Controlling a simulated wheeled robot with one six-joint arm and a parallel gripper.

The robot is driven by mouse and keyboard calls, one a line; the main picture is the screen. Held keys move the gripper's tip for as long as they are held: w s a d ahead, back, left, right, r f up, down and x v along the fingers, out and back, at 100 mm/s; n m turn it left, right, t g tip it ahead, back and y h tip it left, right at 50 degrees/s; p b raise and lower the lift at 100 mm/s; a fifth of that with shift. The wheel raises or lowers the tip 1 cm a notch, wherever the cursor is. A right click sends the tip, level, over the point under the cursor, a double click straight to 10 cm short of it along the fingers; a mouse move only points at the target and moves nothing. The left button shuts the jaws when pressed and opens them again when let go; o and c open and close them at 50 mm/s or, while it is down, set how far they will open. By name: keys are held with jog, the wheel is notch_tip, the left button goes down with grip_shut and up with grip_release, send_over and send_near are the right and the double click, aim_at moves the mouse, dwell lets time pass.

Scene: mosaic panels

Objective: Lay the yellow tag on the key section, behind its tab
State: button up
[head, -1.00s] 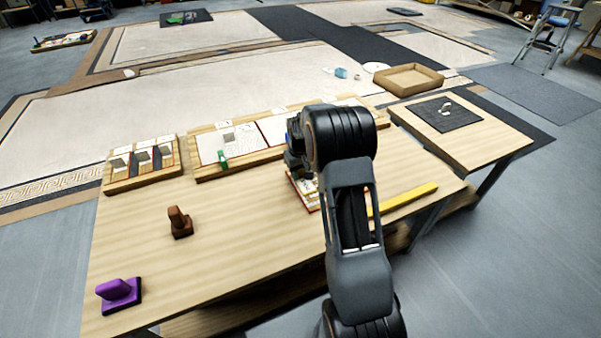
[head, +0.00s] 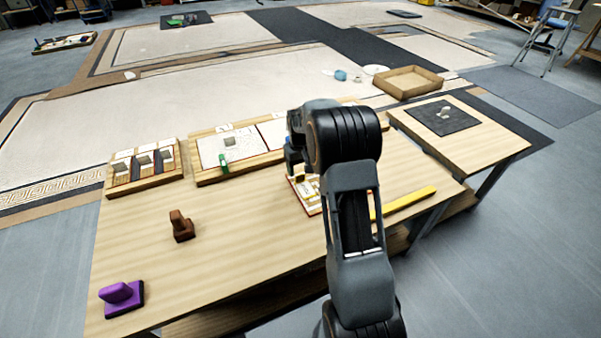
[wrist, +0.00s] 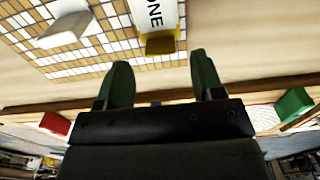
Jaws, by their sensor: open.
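In the wrist view, a white tag with yellow edges, lettered "ONE" (wrist: 152,14), lies on a tan-and-white tiled section (wrist: 105,52). A dark yellow block (wrist: 160,45) stands at its near end. A pale grey wedge-shaped piece (wrist: 66,30) sits on the tiles to the left; I cannot tell if it is the tab. My gripper (wrist: 160,66) is open and empty, its dark green fingers spread just short of the tag's near end. In the head view, my arm partly hides the red-edged small panel (head: 306,200) below my gripper (head: 294,162).
A wooden tray with white panels (head: 208,177) and a green piece (head: 223,163) stands behind on the left. A small three-slot rack (head: 146,184), brown stamp (head: 181,227), purple stamp (head: 122,297) and yellow bar (head: 404,203) are on the table. The table's front middle is clear.

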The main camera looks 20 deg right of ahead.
aim_at(300, 181)
notch_tip(300, 181, up, 7)
jog(key=p, duration=0.2)
jog(key=s+a+r+t, duration=0.1)
jog(key=s+a+r, duration=0.55)
jog(key=s, duration=0.25)
jog(key=s+a+t, duration=0.1)
jog(key=s+a, duration=0.1)
jog(key=s, duration=0.5)
jog(key=s+a, duration=0.2)
jog(key=s, duration=0.6)
jog(key=shift+s+a+f+t, duration=0.2)
jog(key=shift+a+t, duration=0.05)
jog(key=shift+t, duration=0.15)
jog(key=shift+r, duration=0.15)
